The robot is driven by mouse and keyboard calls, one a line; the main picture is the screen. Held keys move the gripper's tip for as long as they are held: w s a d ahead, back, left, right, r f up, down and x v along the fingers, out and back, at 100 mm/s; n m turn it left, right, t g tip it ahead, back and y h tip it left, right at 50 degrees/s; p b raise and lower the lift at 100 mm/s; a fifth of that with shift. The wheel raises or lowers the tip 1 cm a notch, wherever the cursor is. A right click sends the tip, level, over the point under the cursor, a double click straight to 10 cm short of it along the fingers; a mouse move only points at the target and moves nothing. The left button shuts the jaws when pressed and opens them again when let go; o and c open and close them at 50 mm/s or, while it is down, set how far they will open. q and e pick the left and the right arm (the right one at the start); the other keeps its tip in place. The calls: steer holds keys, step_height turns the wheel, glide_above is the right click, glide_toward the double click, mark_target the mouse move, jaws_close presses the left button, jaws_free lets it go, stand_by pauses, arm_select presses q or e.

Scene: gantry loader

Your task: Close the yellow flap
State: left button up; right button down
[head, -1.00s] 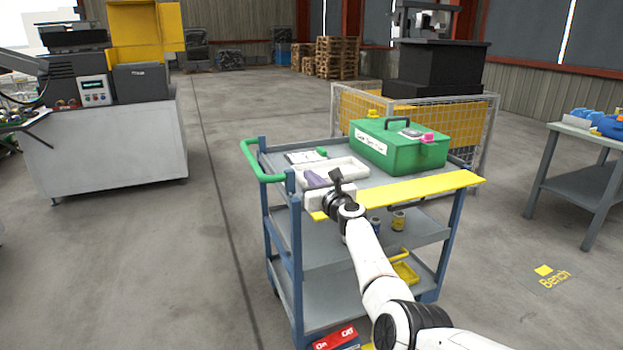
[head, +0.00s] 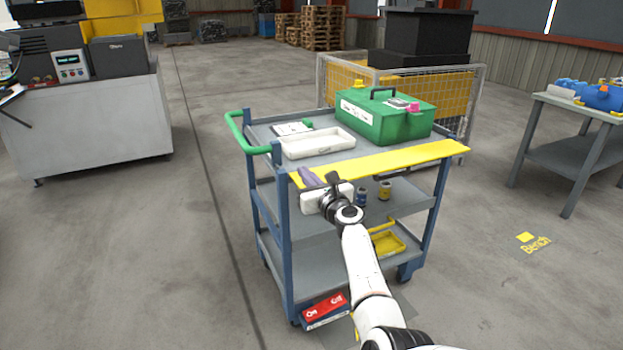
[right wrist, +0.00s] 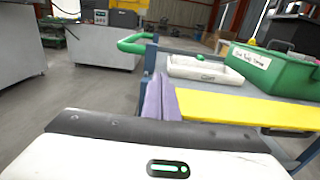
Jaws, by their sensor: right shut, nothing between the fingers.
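The yellow flap (head: 400,158) is a long flat strip along the near edge of the cart's top shelf, looking roughly level with it. My right gripper (head: 308,178) is at the flap's left end, its purple fingers shut and empty. The gripper body and wrist are in front of and below that end. In the right wrist view the shut fingers (right wrist: 160,98) stand just left of the flap (right wrist: 245,108). I cannot tell whether they touch it. My left gripper is not in view.
The blue-grey cart (head: 280,240) has a green handle (head: 238,130). On its top are a white tray (head: 318,143) and a green toolbox (head: 385,120). Lower shelves hold small cans and a yellow tray (head: 388,242). A fenced machine (head: 345,88) stands behind. Floor on the left is clear.

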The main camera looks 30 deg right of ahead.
steer(key=shift+s+a+f+p, duration=0.1)
steer(key=shift+s+f, duration=0.1)
steer(key=shift+s, duration=0.45)
steer(key=shift+s+a+f+p, duration=0.1)
steer(key=shift+s+f+p, duration=0.05)
steer(key=shift+s, duration=0.55)
steer(key=shift+s+a+f+p, duration=0.1)
steer(key=shift+s+f, duration=0.1)
steer(key=shift+s, duration=0.45)
